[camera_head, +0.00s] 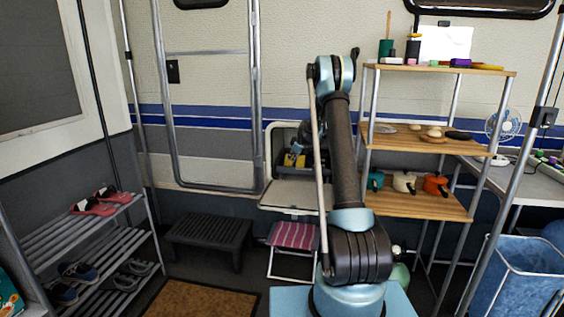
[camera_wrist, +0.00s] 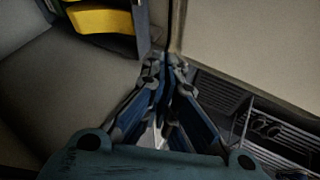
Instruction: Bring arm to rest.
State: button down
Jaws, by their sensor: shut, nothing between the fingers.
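My gripper (camera_wrist: 165,70) shows in the wrist view with its dark, blue-sided fingers drawn together and nothing between them. In the head view my arm rises from its base, bends at a high elbow and runs away from the camera. Its far end is mostly hidden behind the upright links, near the open hatch (camera_head: 267,165) in the van wall. A yellow item (camera_head: 293,160) sits inside the hatch. It also shows at the top left of the wrist view (camera_wrist: 100,19), apart from the fingers.
A wooden shelf unit (camera_head: 430,207) with pots stands right of my arm. A shoe rack (camera_head: 90,245) is at left, a blue bin (camera_head: 515,275) at right.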

jog(key=s+d+r+m+g, duration=0.15)
jog(key=s+r, duration=0.45)
jog(key=s, duration=0.6)
jog(key=s+d+r+m+h, duration=0.1)
jog(key=s+r+m, duration=0.35)
jog(key=s, duration=0.75)
jog(key=s+d+r+g, duration=0.1)
jog(key=s+r, duration=0.6)
jog(key=s, duration=0.5)
jog(key=s+d+f+m, duration=0.1)
jog(key=s+f, duration=0.3)
jog(key=s, duration=0.8)
jog(key=s+d+f+m+g+h, duration=0.1)
jog(key=s+f+m, duration=0.3)
jog(key=s, duration=0.8)
jog(key=s+d+f+m+g+h, duration=0.1)
jog(key=s+f, duration=0.3)
jog(key=s, duration=0.8)
jog(key=shift+s+d+m, duration=0.25)
jog(key=shift+s+m, duration=0.15)
jog(key=shift+m, duration=0.4)
jog(key=shift+f, duration=0.15)
jog(key=shift+w+f, duration=0.15)
jog(key=shift+w, duration=0.25)
